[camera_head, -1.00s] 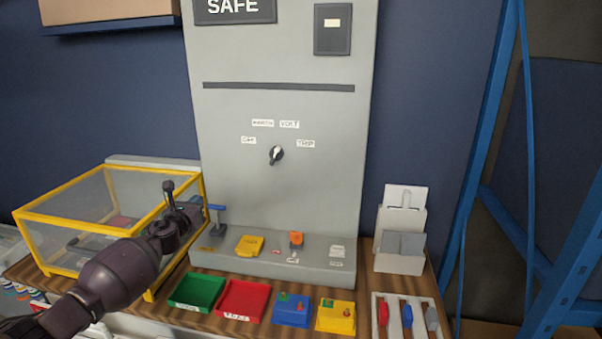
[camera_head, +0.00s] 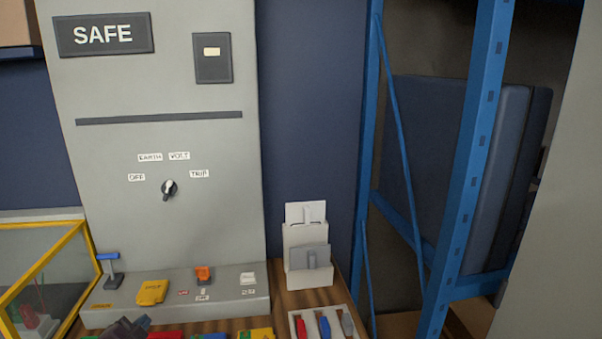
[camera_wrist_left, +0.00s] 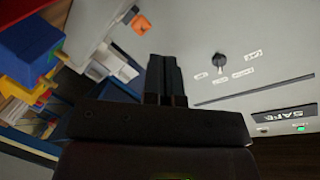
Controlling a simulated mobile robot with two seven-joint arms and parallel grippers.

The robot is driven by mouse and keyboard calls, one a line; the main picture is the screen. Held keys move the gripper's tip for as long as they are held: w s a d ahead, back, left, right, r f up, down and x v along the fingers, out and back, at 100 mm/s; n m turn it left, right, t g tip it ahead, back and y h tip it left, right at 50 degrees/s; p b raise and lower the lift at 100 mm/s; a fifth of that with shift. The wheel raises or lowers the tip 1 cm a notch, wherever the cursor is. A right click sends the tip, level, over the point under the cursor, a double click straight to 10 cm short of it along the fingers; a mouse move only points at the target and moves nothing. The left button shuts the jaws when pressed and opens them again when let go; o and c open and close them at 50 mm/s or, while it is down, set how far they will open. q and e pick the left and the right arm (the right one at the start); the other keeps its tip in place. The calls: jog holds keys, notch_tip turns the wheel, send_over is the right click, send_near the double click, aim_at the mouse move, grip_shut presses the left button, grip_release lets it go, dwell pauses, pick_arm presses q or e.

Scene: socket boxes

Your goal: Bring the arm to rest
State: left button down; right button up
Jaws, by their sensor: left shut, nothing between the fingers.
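In the head view only the dark top of my left gripper (camera_head: 128,328) shows at the bottom edge, in front of the grey panel's (camera_head: 150,85) base. In the left wrist view its two black fingers (camera_wrist_left: 165,70) are together, with nothing between them. They appear apart from the panel, which fills the background there. The rest of my left arm is out of the head view. My right gripper is in neither view.
The panel carries a black knob (camera_head: 168,189), a blue-handled lever (camera_head: 110,268), a yellow cover (camera_head: 152,292) and an orange switch (camera_head: 203,274). A yellow-framed clear box (camera_head: 60,262) stands left. A card holder (camera_head: 308,268) and tool tray (camera_head: 352,322) stand right, near blue racking (camera_head: 462,190).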

pick_arm(q)
jog(key=s+d+f+n+g, duration=0.1)
jog(key=s+d+f+n, duration=0.2)
jog(key=s, duration=0.5)
jog(key=s+d+f+n+g, duration=0.1)
jog(key=s+d+f+n, duration=0.2)
jog(key=s+d+f, duration=0.2)
jog(key=s+d+f+n+g, duration=0.2)
jog(key=s+d+f+n, duration=0.1)
jog(key=s, duration=0.8)
notch_tip(320, 180, down, 2)
jog(key=shift+s+d+f+h, duration=0.1)
jog(key=shift+s+d+h, duration=0.2)
jog(key=shift+d, duration=0.15)
